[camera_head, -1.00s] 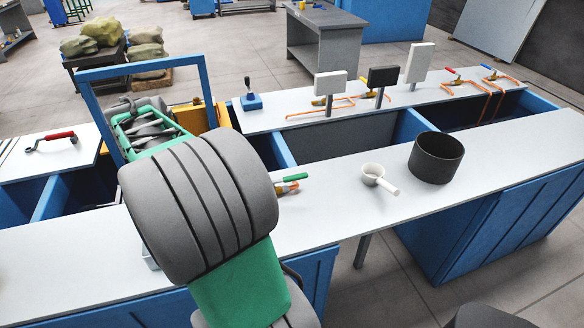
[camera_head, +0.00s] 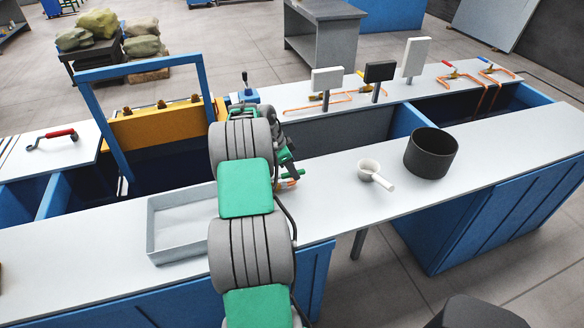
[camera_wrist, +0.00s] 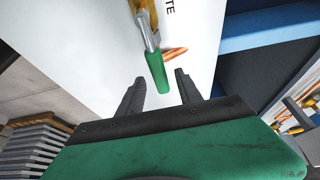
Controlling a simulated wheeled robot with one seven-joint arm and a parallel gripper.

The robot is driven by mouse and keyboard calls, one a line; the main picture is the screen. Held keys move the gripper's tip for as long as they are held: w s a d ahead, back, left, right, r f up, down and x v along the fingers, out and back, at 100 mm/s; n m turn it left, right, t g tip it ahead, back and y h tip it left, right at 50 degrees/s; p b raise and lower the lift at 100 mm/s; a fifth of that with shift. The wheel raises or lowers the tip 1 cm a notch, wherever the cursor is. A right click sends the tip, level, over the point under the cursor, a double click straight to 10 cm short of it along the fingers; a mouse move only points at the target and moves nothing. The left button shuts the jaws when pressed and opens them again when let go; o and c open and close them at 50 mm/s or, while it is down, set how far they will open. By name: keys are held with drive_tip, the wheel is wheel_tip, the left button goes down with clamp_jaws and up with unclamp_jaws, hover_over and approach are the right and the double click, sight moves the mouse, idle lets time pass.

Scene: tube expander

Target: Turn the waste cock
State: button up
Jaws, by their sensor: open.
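In the wrist view, the waste cock has a green lever (camera_wrist: 157,72) with a metal shank and a yellow body (camera_wrist: 147,16) at the top. It sits on a white surface with the letters "TE" beside it, and a copper pipe end shows by the lever. My gripper (camera_wrist: 160,84) is open, its two dark fingers pointing toward the lever. The lever's tip lies between and just beyond the fingertips in the picture; I see no contact. In the head view, my arm mostly hides the gripper and the cock at the front counter.
The rear counter carries orange pipes with red and blue cocks (camera_head: 493,70). A blue frame (camera_head: 140,68) stands left of my arm.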

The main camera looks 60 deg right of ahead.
drive_tip(key=shift+f, duration=0.2)
clamp_jaws()
idle(0.3)
drive_tip(key=shift+r, duration=0.1)
idle(0.9)
